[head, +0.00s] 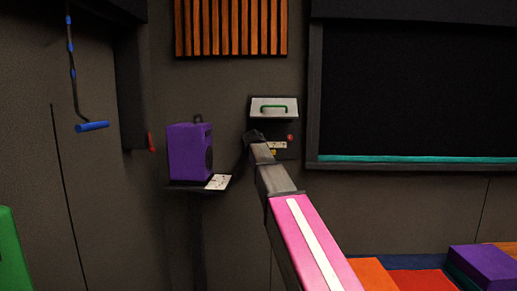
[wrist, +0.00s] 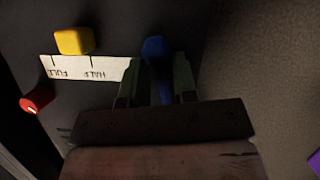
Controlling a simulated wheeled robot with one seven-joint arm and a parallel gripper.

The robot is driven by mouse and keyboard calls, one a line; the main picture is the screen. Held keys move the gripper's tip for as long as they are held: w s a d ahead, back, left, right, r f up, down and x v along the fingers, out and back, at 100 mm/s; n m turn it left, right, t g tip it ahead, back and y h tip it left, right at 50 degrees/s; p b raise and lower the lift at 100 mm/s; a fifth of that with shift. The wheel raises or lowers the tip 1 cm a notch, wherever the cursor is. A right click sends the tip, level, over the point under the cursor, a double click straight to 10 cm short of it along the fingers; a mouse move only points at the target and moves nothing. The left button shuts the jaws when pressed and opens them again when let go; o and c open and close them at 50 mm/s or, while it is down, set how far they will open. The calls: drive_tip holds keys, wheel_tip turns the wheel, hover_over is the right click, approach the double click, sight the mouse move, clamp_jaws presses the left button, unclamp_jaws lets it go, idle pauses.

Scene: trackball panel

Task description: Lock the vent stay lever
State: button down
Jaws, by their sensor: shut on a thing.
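My gripper (wrist: 157,72) is shut on a blue lever (wrist: 154,48), with one greenish finger on each side and its rounded end showing past the fingertips. The lever stands at a dark panel, beside a white scale strip (wrist: 90,70) marked FULL and HALF. A yellow block (wrist: 74,41) sits at the strip's edge near FULL. In the head view, my gripper (head: 253,137) is at the left side of the dark wall panel (head: 286,121), and the blue lever is hidden there. I cannot tell whether the lever is locked.
A red knob (wrist: 37,100) is on the panel, left of the strip. A white cover with a green handle (head: 273,108) is above. A purple speaker (head: 190,150) stands on a small shelf to the left. A blue-handled crank (head: 92,126) hangs further left.

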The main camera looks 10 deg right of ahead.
drive_tip(key=shift+a+y, duration=0.15)
drive_tip(key=shift+y, duration=0.15)
drive_tip(key=c, duration=1.2)
unclamp_jaws()
drive_tip(key=shift+o, duration=0.2)
drive_tip(key=v, duration=1)
drive_tip(key=shift+s+r, duration=0.15)
drive_tip(key=shift+s, duration=0.2)
drive_tip(key=shift+a, duration=0.1)
